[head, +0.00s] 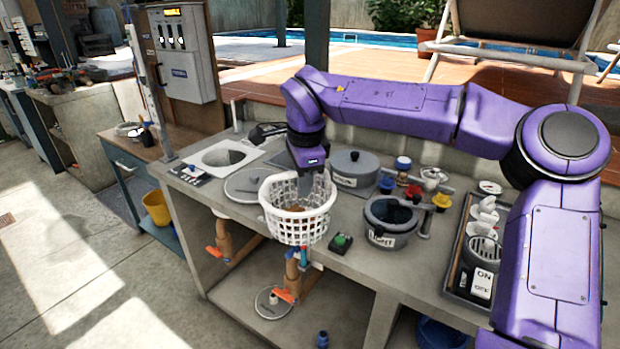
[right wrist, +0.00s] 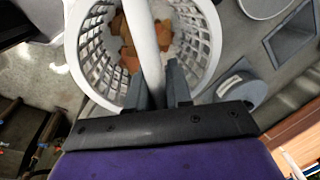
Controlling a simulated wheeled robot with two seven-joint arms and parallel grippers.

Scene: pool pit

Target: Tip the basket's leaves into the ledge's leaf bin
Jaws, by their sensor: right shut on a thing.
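The white lattice basket (head: 298,210) hangs over the front part of the grey ledge (head: 262,195), roughly upright. Orange-brown leaves (right wrist: 128,52) lie inside it in the right wrist view, with some whitish matter beside them. My right gripper (head: 310,168) is above the basket; in the right wrist view its fingers (right wrist: 160,88) are shut on the basket's white handle (right wrist: 143,42). A grey open-topped pot (head: 390,222) with a lettered label stands on the ledge right of the basket. I cannot tell whether it is the leaf bin. My left gripper is out of view.
A square plate with a round opening (head: 222,154) lies left of the basket. A flat round lid (head: 245,184) and a lidded grey pot (head: 355,168) are close by. A tray (head: 455,262) of fittings lies right. Pipes with orange handles (head: 287,296) are below.

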